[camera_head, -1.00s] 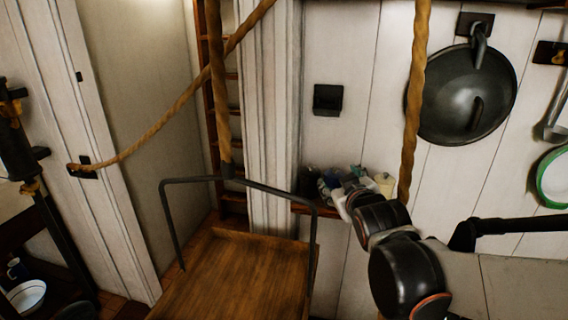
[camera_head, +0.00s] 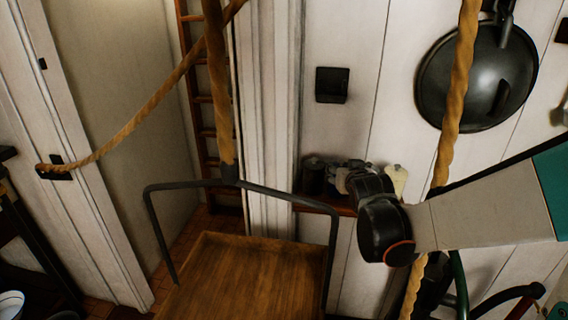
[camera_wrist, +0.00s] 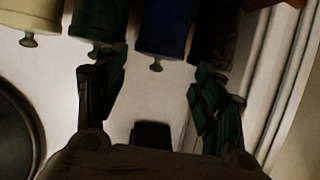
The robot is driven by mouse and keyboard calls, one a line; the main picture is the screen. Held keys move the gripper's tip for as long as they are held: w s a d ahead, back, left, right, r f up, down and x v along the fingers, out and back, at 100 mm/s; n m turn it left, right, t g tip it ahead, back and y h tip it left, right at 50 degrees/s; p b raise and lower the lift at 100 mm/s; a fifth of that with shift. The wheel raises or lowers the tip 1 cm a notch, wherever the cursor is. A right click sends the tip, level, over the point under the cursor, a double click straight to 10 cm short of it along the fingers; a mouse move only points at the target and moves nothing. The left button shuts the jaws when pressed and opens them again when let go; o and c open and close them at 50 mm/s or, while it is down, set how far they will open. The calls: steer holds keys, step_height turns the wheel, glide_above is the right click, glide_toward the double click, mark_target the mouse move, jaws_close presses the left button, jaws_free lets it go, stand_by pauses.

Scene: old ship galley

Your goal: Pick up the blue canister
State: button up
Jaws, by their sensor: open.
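The blue canister (camera_wrist: 164,25) shows at the top of the wrist view. That view is upside down, so its lid knob points down the picture. My gripper (camera_wrist: 160,68) is open and empty, with a finger on either side of the line to the blue canister. I cannot tell whether the fingertips reach around it. A green canister (camera_wrist: 98,18) is beside it on the left and a dark canister (camera_wrist: 213,30) on the right. In the head view my gripper (camera_head: 342,176) is at the shelf, and my arm hides the blue canister there.
A cream canister (camera_wrist: 32,12) stands at the row's end, also in the head view (camera_head: 396,180). The shelf (camera_head: 318,205) is narrow against the white wall. A hanging rope (camera_head: 452,95), a dark pan (camera_head: 470,75) and a wooden cart (camera_head: 245,275) with a metal rail are close by.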

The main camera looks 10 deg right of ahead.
steer(key=b, duration=0.2)
glide_above(332, 191)
steer(key=d, duration=0.2)
steer(key=shift+s+d+f, duration=0.1)
steer(key=shift+d+f, duration=0.1)
steer(key=shift+f, duration=1.25)
steer(key=shift+c, duration=0.4)
steer(key=c, duration=1)
